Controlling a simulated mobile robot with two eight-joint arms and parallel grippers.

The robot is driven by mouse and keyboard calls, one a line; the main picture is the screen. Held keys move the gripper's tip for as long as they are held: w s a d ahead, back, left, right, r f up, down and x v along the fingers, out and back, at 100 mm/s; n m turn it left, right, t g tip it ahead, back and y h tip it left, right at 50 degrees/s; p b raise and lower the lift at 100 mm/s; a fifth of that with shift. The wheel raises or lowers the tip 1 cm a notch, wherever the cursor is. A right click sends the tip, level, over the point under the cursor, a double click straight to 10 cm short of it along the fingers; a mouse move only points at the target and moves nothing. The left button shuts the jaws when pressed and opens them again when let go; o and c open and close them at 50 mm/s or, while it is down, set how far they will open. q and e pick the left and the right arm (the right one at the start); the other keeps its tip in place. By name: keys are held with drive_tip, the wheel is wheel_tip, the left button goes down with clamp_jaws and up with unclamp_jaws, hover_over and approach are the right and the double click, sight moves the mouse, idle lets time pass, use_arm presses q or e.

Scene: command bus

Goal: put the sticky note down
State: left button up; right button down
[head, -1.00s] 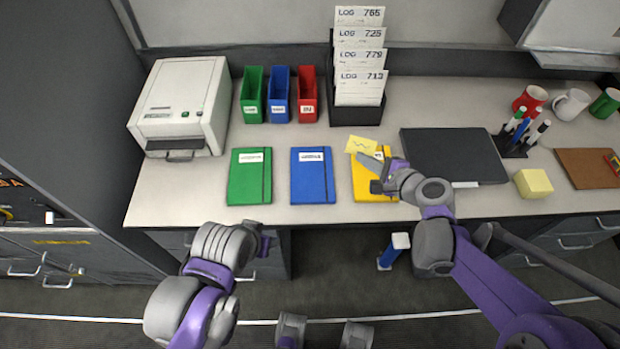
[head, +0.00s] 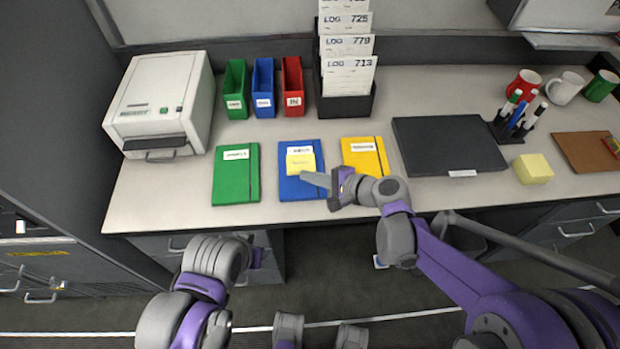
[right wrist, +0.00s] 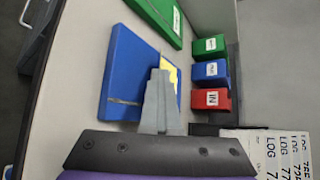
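The yellow sticky note (head: 301,161) is at the tip of my right gripper (head: 310,179), over the upper part of the blue notebook (head: 301,186). In the right wrist view the note (right wrist: 170,76) shows partly behind the fingers (right wrist: 158,80), which are closed on it. I cannot tell whether the note touches the cover. The blue notebook (right wrist: 122,75) lies flat on the desk. My left gripper (head: 256,256) is low in front of the desk edge, mostly hidden by its wrist, and appears to hold nothing.
A green notebook (head: 236,175) lies left of the blue one and a yellow notebook (head: 366,156) right. A closed laptop (head: 448,146), a yellow note pad (head: 532,168) and a pen holder (head: 509,131) are farther right. Coloured bins, a log rack (head: 347,104) and a printer (head: 160,104) stand behind.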

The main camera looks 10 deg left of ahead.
drive_tip(key=shift+f, duration=0.55)
drive_tip(key=shift+f+b, duration=0.3)
drive_tip(key=c, duration=1.4)
unclamp_jaws()
drive_tip(key=shift+c, duration=0.2)
drive_tip(key=shift+r, duration=0.15)
